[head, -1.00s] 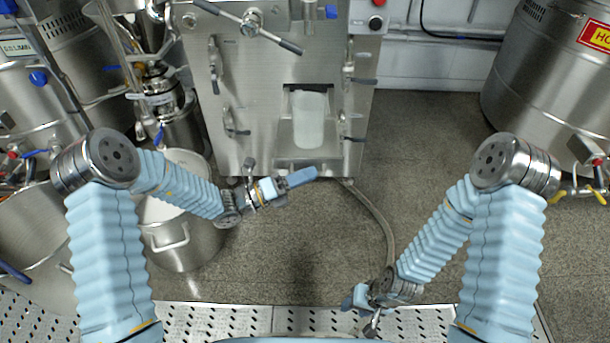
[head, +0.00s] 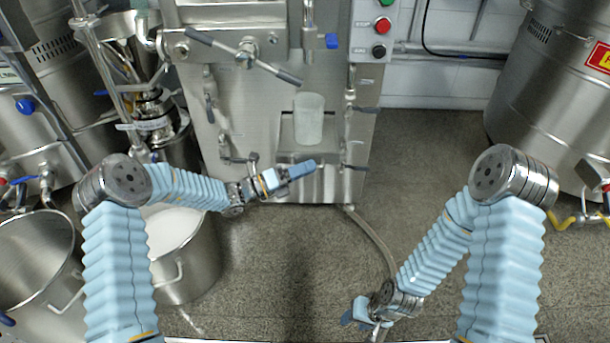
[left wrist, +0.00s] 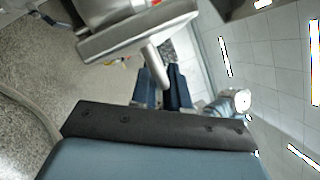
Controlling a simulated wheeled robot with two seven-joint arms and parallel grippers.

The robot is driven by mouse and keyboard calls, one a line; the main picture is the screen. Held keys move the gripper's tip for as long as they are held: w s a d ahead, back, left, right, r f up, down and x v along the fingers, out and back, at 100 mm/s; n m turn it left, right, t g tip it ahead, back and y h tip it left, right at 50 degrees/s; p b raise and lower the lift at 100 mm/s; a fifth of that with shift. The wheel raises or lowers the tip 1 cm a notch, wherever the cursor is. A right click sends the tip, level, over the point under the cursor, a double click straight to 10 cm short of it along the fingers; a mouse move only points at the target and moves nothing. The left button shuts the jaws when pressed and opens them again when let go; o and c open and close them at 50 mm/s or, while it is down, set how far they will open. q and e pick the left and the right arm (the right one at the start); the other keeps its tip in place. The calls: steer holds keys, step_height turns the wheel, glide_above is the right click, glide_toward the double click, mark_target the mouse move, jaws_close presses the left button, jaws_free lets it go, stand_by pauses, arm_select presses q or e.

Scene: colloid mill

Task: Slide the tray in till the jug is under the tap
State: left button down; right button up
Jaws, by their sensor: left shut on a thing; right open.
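The pale translucent jug (head: 309,120) stands upright on the metal tray (head: 287,138) at the front of the steel mill. The tap (head: 308,38) with its blue lever (head: 332,41) is above the jug in the head view; a gap shows between them, and the depth between them is hard to judge. My left gripper (head: 304,169) is at the tray's front. In the left wrist view, its fingers (left wrist: 163,90) close on a metal rod (left wrist: 155,76) below the grey tray (left wrist: 140,33). My right gripper (head: 358,312) is open and empty, low over the floor.
The mill front (head: 250,110) carries clamp handles and a long crossbar handle (head: 243,55). A steel pot (head: 183,255) stands left of it. A hose (head: 375,240) runs over the floor. A big steel tank (head: 550,85) is at right.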

arm_select(q)
steer(key=shift+w, duration=0.9)
arm_select(e)
steer(key=shift+w, duration=0.45)
arm_select(q)
steer(key=shift+f, duration=0.1)
steer(key=c, duration=1.5)
jaws_free()
steer(key=v, duration=1.4)
steer(key=shift+d, duration=0.1)
